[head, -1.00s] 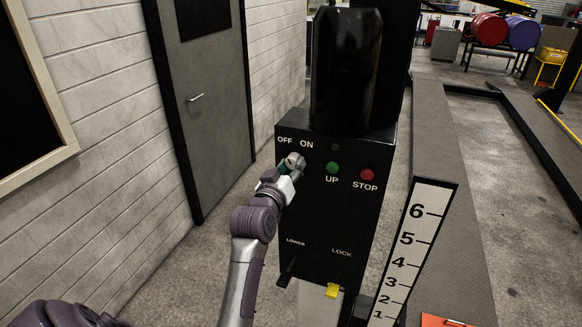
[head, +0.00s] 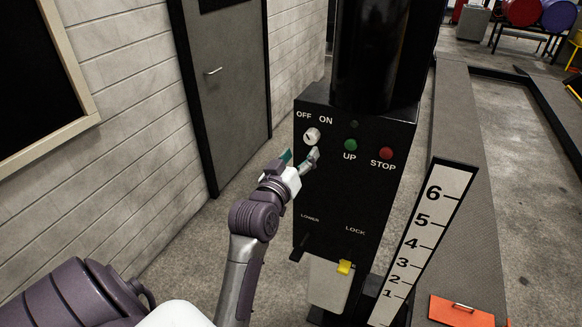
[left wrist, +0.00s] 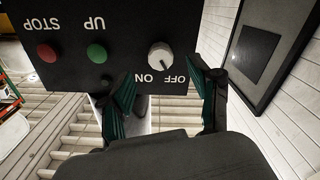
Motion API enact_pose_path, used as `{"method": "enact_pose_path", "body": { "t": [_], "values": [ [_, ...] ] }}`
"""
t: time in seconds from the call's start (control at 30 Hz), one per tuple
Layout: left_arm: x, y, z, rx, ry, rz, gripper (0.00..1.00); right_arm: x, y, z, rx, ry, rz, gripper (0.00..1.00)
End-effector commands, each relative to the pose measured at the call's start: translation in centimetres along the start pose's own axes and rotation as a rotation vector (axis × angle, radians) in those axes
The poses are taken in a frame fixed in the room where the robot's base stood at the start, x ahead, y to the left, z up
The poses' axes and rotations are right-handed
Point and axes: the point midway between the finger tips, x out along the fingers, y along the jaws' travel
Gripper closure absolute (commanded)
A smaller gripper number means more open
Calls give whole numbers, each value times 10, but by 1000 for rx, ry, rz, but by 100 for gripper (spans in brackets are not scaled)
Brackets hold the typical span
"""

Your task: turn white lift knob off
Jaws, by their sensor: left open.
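The white lift knob (head: 311,136) is on the upper left of the black control panel (head: 330,190), under the OFF and ON labels. It also shows in the left wrist view (left wrist: 160,57), where the panel appears upside down. I cannot tell for sure which label its mark points to. My left gripper (head: 300,157) is open and empty, just below the knob and apart from it. Its two teal-padded fingers show in the left wrist view (left wrist: 164,95), with the knob beyond them. My right gripper is not in view.
A green UP button (head: 351,145) and a red STOP button (head: 386,153) are right of the knob. A black LOWER lever (head: 300,247) and a yellow LOCK tab (head: 345,267) are lower down. A numbered scale (head: 425,235) stands at right. A brick wall (head: 120,130) is at left.

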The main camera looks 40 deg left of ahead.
Motion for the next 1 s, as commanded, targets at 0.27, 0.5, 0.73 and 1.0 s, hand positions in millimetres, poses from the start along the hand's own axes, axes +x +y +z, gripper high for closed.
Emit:
{"method": "enact_pose_path", "body": {
  "t": [0.27, 0.5, 0.73, 1.0],
  "values": [
    [-48, 0, 1, -1, -2, -1, 37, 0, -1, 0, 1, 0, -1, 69],
    [-57, 0, 0, -2, -1, 0, 37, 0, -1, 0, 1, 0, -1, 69],
    [-56, 0, 0, -2, 0, 0, 37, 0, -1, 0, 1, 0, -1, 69],
    [-55, -1, 6, -1, -9, 0, 37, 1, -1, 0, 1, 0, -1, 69]
  ]
}}
